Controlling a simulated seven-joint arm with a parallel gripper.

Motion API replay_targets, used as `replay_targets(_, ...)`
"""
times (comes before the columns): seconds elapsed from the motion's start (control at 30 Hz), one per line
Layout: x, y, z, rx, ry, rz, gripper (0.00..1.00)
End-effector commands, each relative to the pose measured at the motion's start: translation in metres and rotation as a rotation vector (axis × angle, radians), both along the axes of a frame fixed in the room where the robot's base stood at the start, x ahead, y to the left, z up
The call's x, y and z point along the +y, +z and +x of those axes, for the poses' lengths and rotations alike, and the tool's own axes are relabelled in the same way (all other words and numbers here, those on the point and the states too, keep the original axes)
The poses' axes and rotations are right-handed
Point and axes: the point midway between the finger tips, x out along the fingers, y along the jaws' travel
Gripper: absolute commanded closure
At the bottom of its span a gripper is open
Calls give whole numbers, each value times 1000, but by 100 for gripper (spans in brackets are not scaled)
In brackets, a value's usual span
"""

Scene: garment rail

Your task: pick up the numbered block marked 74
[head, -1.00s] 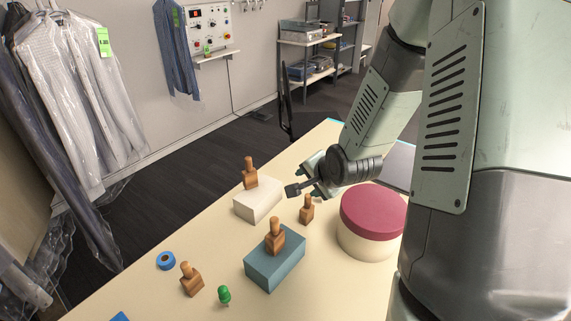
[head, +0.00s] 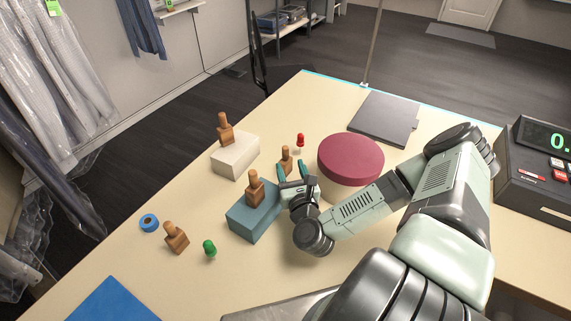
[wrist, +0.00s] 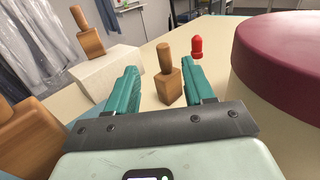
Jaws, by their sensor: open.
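Several wooden blocks with upright handles are in view; I can read no number on any, so I cannot tell which is 74. One block (head: 286,160) stands on the table between the teal box and the round tub, and in the wrist view it shows upright (wrist: 169,84), framed between my fingers but ahead of them. My gripper (head: 292,176) is open and empty, its teal fingers (wrist: 157,82) pointing at this block. Other blocks stand on the white box (head: 225,131), on the teal box (head: 255,190), and on the table at front left (head: 176,239).
The maroon-lidded round tub (head: 350,155) stands close right of my gripper. The teal box (head: 250,222) is close on its left, and the white box (head: 236,157) lies beyond. A red peg (head: 300,140) stands behind the block.

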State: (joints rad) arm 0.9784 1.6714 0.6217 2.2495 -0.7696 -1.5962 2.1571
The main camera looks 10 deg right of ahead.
Motion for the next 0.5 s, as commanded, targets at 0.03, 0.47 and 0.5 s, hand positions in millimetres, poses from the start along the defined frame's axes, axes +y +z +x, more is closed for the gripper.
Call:
replay_targets(0.03, -2, 0, 1, -4, -12, 13, 47)
replay_targets(0.47, -4, -1, 54, -6, -15, 16, 47)
replay_targets(0.5, -4, -1, 56, -6, -15, 16, 47)
